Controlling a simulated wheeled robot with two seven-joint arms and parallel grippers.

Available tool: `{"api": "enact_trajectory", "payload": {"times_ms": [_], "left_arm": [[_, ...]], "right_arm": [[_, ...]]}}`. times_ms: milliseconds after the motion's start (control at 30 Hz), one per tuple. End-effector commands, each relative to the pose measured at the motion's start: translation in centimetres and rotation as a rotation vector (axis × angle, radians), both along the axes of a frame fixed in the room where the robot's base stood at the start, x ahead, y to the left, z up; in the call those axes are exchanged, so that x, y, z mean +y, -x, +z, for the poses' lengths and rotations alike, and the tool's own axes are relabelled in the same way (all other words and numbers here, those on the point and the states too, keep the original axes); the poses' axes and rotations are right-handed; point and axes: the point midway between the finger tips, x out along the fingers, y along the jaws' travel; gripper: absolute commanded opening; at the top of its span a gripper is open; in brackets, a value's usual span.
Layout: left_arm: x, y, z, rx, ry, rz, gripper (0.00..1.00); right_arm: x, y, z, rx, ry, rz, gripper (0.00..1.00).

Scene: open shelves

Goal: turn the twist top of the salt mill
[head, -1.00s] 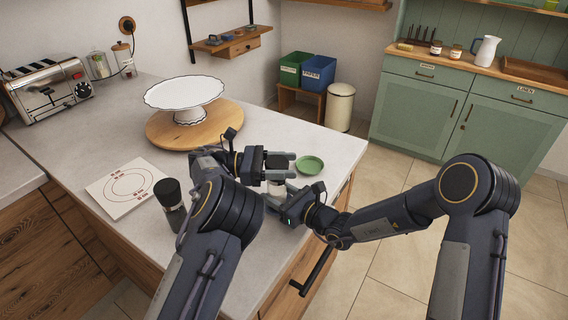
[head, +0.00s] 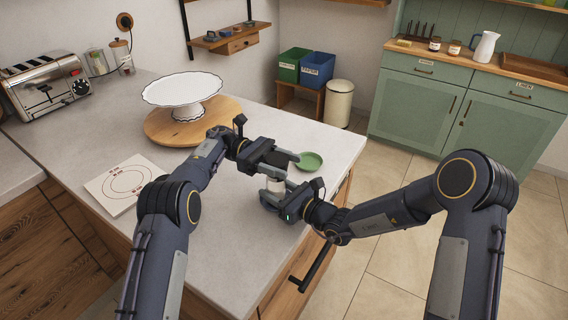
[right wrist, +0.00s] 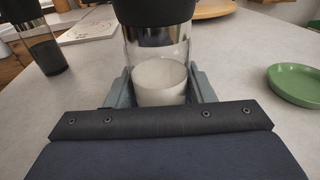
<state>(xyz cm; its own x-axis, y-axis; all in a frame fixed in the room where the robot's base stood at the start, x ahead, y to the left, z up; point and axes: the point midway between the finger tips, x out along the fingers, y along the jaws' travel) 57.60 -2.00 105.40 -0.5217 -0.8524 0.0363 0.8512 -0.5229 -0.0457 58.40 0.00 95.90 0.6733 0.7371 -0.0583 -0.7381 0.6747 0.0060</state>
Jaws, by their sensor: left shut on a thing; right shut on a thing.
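The salt mill has a clear body with white salt inside and a dark top above a metal band. Its body (right wrist: 160,80) stands upright in the right wrist view; in the head view a small pale part of the mill (head: 276,185) shows between my grippers. My right gripper (right wrist: 163,88) is shut on the mill's body, one finger on each side. My left gripper (head: 282,163) is above it in the head view, shut on the twist top (right wrist: 155,12). The left gripper mostly hides the top in the head view.
A green dish (head: 309,161) lies just beyond the grippers. A dark-topped mill (right wrist: 42,50) stands at left in the right wrist view. A white cake stand (head: 182,91) on a round board (head: 160,128) and a printed card (head: 125,183) are further left. The counter's edge runs along the right.

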Motion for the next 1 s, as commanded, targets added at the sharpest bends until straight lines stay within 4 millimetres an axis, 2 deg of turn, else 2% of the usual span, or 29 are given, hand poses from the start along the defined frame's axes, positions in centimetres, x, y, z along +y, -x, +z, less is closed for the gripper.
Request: {"api": "enact_trajectory", "payload": {"times_ms": [467,500,667,1000], "left_arm": [[0.32,-0.26,-0.13,-0.004,-0.006,0.005,0.32],[0.32,-0.26,-0.12,-0.004,-0.006,0.005,0.56],[0.30,-0.23,-0.05,-0.005,-0.004,0.003,0.76],[0.26,-0.18,0.54,-0.006,-0.001,0.001,0.76]], "right_arm": [[0.17,0.20,0.07,-0.003,0.000,0.006,0.34],[0.16,0.20,0.06,-0.003,0.000,0.006,0.34],[0.09,0.14,0.04,-0.002,0.000,0.004,0.34],[-0.03,0.04,0.00,-0.001,0.001,0.001,0.34]]}}
